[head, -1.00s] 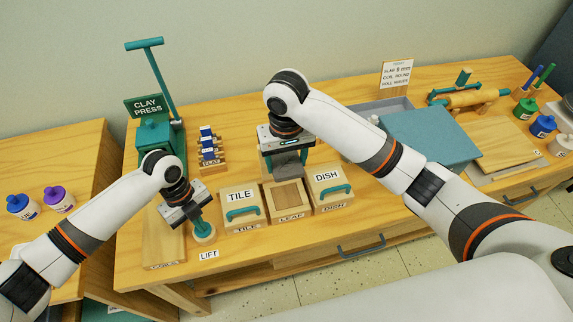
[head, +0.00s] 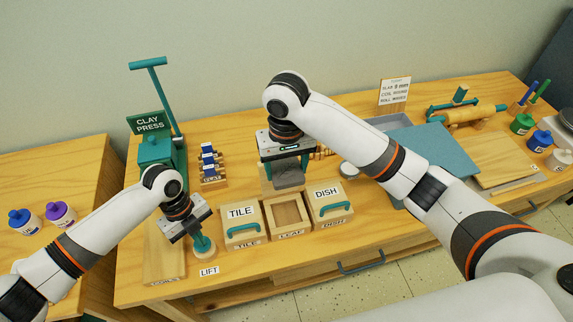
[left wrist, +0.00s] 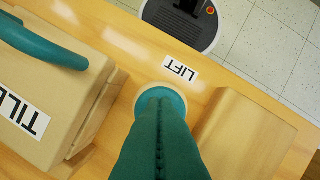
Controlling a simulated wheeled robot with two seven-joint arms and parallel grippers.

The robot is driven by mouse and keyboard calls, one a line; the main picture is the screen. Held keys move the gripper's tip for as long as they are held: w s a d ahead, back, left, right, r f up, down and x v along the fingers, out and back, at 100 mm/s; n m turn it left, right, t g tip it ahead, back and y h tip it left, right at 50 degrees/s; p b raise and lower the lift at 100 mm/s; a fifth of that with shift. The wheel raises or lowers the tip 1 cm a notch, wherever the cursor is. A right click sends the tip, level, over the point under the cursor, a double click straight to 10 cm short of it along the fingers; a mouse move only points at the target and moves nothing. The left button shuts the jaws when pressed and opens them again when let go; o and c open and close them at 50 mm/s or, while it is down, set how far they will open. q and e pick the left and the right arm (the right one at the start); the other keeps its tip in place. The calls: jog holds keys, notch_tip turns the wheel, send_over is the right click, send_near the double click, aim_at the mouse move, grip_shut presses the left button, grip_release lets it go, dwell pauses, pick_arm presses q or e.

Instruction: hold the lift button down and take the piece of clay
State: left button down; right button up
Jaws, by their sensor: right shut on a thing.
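The lift button (head: 204,246) is a teal knob on a round wooden base, beside the LIFT label (head: 209,271). My left gripper (head: 199,236) points down onto it. In the left wrist view its teal fingers (left wrist: 160,145) are pressed together, with their tips over the button (left wrist: 160,97); how far the button is pressed cannot be told. My right gripper (head: 288,172) is shut on the grey piece of clay (head: 289,178) and holds it above the back of the open LEAF box (head: 289,232). The inside of that box looks empty.
The lidded TILE box (head: 243,235) and DISH box (head: 333,212) flank the LEAF box closely. The green clay press (head: 155,150) and a rack of blue-topped pieces (head: 211,165) stand behind. A teal board (head: 430,150) lies to the right.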

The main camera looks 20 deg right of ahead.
aim_at(286, 171)
notch_tip(286, 171, up, 9)
jog(key=p, duration=0.8)
jog(key=shift+f, duration=0.15)
dwell(0.3)
